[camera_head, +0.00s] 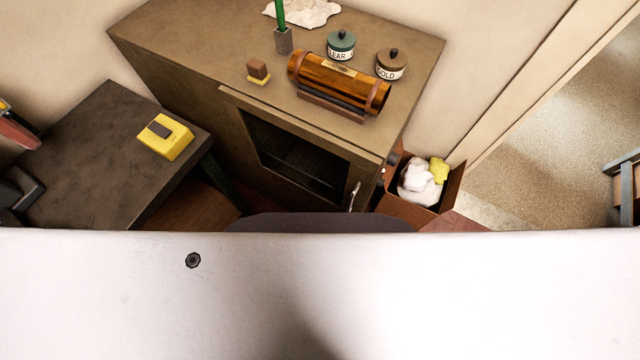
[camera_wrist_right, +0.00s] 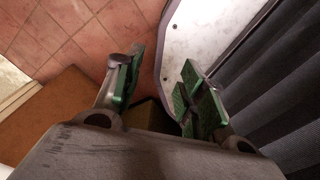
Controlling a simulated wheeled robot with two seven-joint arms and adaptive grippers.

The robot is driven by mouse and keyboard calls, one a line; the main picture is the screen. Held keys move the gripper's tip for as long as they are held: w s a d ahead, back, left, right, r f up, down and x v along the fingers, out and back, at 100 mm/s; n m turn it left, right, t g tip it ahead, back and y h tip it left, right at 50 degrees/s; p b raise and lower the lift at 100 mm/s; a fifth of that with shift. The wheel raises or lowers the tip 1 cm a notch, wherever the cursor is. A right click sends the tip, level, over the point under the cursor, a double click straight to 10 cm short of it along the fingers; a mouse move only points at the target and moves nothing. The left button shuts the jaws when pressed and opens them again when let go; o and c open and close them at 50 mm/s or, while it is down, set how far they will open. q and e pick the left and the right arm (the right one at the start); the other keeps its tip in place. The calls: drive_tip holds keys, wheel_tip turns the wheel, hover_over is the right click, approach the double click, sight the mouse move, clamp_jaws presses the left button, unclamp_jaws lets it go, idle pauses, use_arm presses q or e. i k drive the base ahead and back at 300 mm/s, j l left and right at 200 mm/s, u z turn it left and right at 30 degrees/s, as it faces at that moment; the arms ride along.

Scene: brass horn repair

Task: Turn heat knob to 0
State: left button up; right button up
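The brown oven cabinet (camera_head: 232,130) has a dark glass door (camera_head: 300,160) and a handle at the door's lower right. A small round knob (camera_head: 392,158) shows at the right edge of its front. Its markings and setting are too small to read, so I cannot tell for sure that it is the heat knob. My right gripper (camera_wrist_right: 162,72) shows in the right wrist view, with green-padded fingers apart and nothing between them. The knob is not clear in that view. My right gripper is not in the head view, and no left gripper can be made out.
On the cabinet top are a copper-brown cylinder (camera_head: 338,82), two lidded jars (camera_head: 340,45) (camera_head: 391,64) and a small block. A dark table (camera_head: 100,130) with a yellow device (camera_head: 165,137) stands left. A box (camera_head: 452,187) with white and yellow cloths stands right of the cabinet.

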sight(393, 158)
drive_tip(key=k+l+z, duration=0.5)
drive_tip(key=l+u, duration=0.15)
drive_tip(key=l, duration=0.6)
drive_tip(key=i+l+u, duration=0.2)
drive_tip(key=l, duration=0.55)
drive_tip(key=k+l+u, duration=0.15)
drive_tip(key=l, duration=0.55)
drive_tip(key=l+u, duration=0.15)
drive_tip(key=l, duration=0.65)
drive_tip(key=k+l+u, duration=0.2)
drive_tip(key=l, duration=0.5)
drive_tip(key=i, duration=0.05)
